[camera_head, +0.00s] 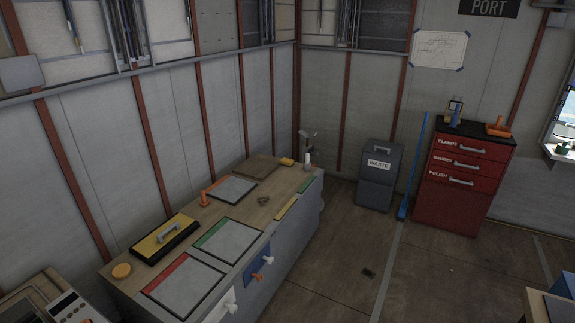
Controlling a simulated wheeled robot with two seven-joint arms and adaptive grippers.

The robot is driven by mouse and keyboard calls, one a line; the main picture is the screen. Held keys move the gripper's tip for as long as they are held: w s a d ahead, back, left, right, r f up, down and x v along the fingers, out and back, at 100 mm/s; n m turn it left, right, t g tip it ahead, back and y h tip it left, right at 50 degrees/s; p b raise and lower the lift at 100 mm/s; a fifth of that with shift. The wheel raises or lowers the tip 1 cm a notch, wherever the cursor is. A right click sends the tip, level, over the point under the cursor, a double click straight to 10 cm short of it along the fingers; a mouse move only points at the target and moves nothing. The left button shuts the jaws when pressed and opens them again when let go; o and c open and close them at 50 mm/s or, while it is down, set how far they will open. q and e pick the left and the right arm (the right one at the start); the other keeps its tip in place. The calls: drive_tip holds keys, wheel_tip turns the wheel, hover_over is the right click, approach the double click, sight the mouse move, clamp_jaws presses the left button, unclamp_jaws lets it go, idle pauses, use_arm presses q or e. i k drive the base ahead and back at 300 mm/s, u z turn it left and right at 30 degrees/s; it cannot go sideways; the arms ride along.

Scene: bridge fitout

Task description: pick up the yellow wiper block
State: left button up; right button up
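A workbench (150,291) with a wooden top runs along the left wall. A small yellow block (287,161) lies at its far end, beside a brown board. A larger yellow panel with a grey handle (165,238) sits on a black base nearer to me. I cannot tell for certain which of these is the wiper block; the small one looks most like a loose block. Both look clear of anything on top. Neither of my grippers shows in this view.
Grey panels with red (184,286), green (228,241) and orange edges lie on the bench. A small stand (307,158) is near the yellow block. A grey waste bin (376,185), blue broom (410,180) and red drawer cabinet (461,206) stand beyond. Floor right of the bench is open.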

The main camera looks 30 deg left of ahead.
sight(288, 163)
drive_tip(key=z, duration=0.1)
drive_tip(key=i, duration=2.35)
drive_tip(key=u, duration=0.45)
drive_tip(key=i, duration=2)
drive_tip(key=u, duration=0.45)
